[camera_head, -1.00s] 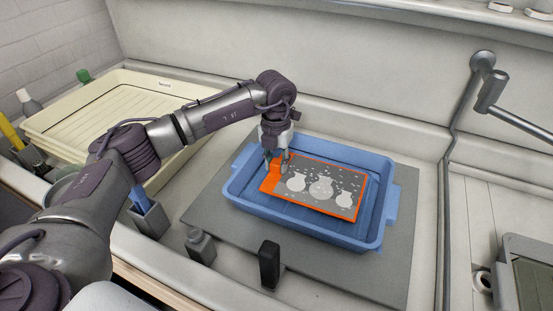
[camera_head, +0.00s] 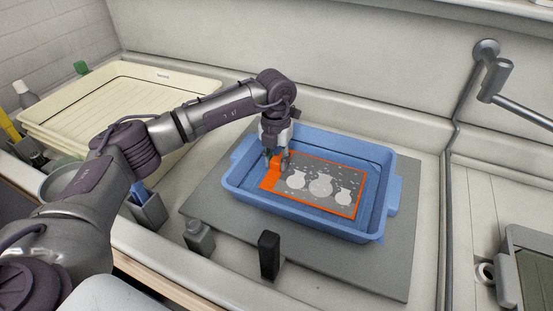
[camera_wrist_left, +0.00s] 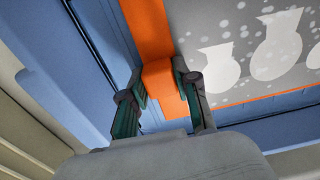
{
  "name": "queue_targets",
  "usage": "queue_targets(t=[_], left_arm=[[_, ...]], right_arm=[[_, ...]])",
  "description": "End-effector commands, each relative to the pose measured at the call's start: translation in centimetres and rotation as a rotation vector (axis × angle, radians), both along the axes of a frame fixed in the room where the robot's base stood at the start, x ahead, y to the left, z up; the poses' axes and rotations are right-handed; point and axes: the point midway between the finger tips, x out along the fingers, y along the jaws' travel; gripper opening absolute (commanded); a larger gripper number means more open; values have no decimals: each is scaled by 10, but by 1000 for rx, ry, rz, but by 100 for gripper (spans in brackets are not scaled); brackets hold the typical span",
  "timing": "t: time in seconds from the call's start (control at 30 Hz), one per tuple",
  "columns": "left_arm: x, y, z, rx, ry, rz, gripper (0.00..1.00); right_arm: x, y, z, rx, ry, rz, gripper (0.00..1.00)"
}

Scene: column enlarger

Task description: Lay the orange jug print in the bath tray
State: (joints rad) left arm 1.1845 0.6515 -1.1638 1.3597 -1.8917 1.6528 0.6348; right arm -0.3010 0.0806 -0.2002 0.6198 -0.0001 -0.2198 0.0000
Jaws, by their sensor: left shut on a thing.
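The orange jug print (camera_head: 321,186) is a grey sheet with white jug shapes and an orange border. It lies within the walls of the blue bath tray (camera_head: 233,195); I cannot tell whether all of it touches the floor. My left gripper (camera_head: 276,161) is at the print's left end, shut on its orange tab. In the left wrist view the tab of the print (camera_wrist_left: 158,78) runs between the two fingers of the left gripper (camera_wrist_left: 163,92), and the bath tray's wall (camera_wrist_left: 60,110) shows at left. My right gripper is not in view.
The bath tray stands on a grey mat (camera_head: 400,270). A small grey bottle (camera_head: 199,238) and a black upright block (camera_head: 269,255) stand in front. Cream trays (camera_head: 110,105) are stacked at left. A metal pipe (camera_head: 455,180) runs at right.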

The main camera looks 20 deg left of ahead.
Motion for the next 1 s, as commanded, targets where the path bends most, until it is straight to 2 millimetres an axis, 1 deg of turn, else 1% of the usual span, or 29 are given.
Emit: queue_targets(t=[0.53, 1.0], left_arm=[[0, 0, 0, 0, -1, 1, 0], [0, 0, -5, 0, -1, 0, 0]], right_arm=[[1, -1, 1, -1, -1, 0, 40], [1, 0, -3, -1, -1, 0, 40]])
